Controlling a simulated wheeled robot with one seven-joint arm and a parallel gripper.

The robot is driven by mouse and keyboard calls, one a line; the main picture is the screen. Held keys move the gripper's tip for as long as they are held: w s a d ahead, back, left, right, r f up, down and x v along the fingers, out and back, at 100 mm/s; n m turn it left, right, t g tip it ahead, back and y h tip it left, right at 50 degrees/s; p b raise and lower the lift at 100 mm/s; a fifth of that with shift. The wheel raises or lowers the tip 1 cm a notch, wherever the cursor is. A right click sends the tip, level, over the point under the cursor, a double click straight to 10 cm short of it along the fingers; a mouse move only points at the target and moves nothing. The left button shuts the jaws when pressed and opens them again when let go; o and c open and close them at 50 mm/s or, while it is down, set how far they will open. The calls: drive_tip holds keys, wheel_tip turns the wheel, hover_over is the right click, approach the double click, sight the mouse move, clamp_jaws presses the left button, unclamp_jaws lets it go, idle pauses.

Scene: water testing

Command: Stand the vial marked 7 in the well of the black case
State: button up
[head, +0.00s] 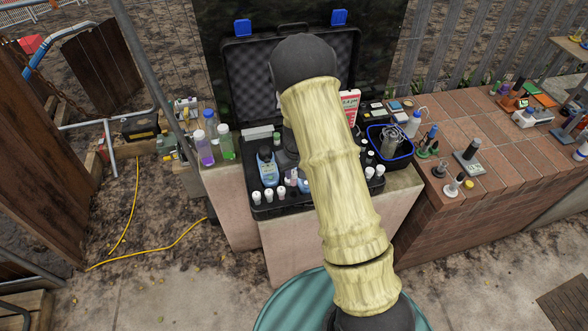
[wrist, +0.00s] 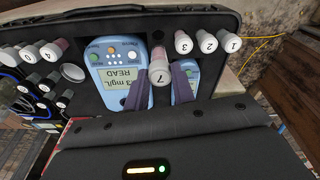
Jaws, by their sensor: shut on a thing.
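In the wrist view my gripper (wrist: 161,84) is shut on the vial marked 7 (wrist: 159,72), with one dark finger on each side. The vial has a white cap with the 7 on it and a pinkish body, and is seen from above. It is over the black case (wrist: 86,100), in front of a blue meter (wrist: 112,62). The open case (head: 262,211) also shows in the head view, where my arm covers its middle, the vial and most of my gripper. I cannot make out the empty well or whether the vial touches the case.
Vials marked 1 (wrist: 232,43), 2 (wrist: 207,42) and 3 (wrist: 183,41) stand in a row beside the held vial. Several more capped vials stand at the case's other side. A blue-rimmed basket (head: 405,154) is right of the case, bottles (head: 204,150) left.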

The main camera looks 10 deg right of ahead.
sight(293, 185)
drive_tip(key=shift+f+b, duration=2.25)
drive_tip(key=shift+f, duration=0.35)
drive_tip(key=shift+f+b, duration=0.3)
drive_tip(key=shift+b, duration=0.1)
drive_tip(key=shift+f+b, duration=0.75)
drive_tip(key=shift+f, duration=0.25)
drive_tip(key=o, duration=0.9)
drive_tip(key=shift+a, duration=0.1)
drive_tip(key=shift+r, duration=0.1)
drive_tip(key=shift+r+p, duration=2.35)
drive_tip(key=shift+r, duration=1.1)
